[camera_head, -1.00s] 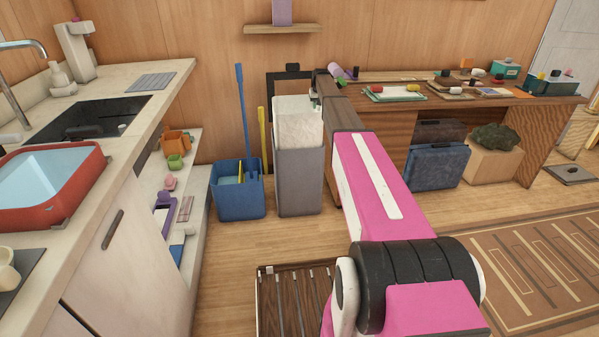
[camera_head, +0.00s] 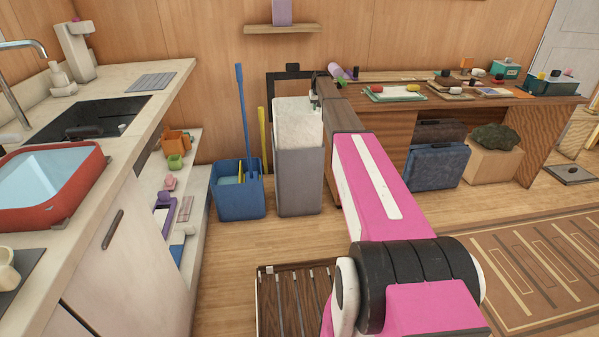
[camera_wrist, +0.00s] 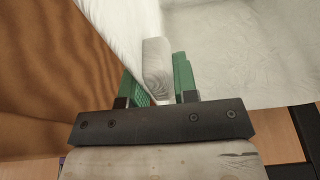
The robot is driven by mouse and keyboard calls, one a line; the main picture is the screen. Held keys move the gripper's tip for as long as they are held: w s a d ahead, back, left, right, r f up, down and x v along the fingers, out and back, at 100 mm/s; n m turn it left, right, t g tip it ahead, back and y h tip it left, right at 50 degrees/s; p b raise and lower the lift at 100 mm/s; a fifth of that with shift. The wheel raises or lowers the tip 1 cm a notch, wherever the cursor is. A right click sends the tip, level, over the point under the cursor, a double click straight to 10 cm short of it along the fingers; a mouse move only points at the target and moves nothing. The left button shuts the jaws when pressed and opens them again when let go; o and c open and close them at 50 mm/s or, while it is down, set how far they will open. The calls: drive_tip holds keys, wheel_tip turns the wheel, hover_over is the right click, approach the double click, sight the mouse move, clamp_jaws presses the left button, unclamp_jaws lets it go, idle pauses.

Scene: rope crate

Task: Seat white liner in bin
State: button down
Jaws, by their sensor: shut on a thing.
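The white liner (camera_head: 298,124) stands upright in the mouth of the tall grey bin (camera_head: 300,183), with its upper part showing above the bin's rim. My gripper (camera_head: 315,97) is at the liner's top right edge, small and partly hidden by my arm in the head view. In the wrist view my gripper (camera_wrist: 160,85) has its green fingers on either side of a thick pale fold of the liner (camera_wrist: 157,62), shut on it. More of the liner spreads to both sides there. The liner's lower part is hidden inside the bin.
A blue bucket (camera_head: 239,198) with a blue-handled mop stands left of the bin. A wooden desk (camera_head: 350,125) stands close on the right. A slatted wooden crate (camera_head: 285,300) lies on the floor in front. Open floor lies between crate and bin.

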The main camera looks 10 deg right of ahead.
drive_tip(key=s+x, duration=0.2)
drive_tip(key=x, duration=0.6)
drive_tip(key=shift+f, duration=0.2)
idle(7.0)
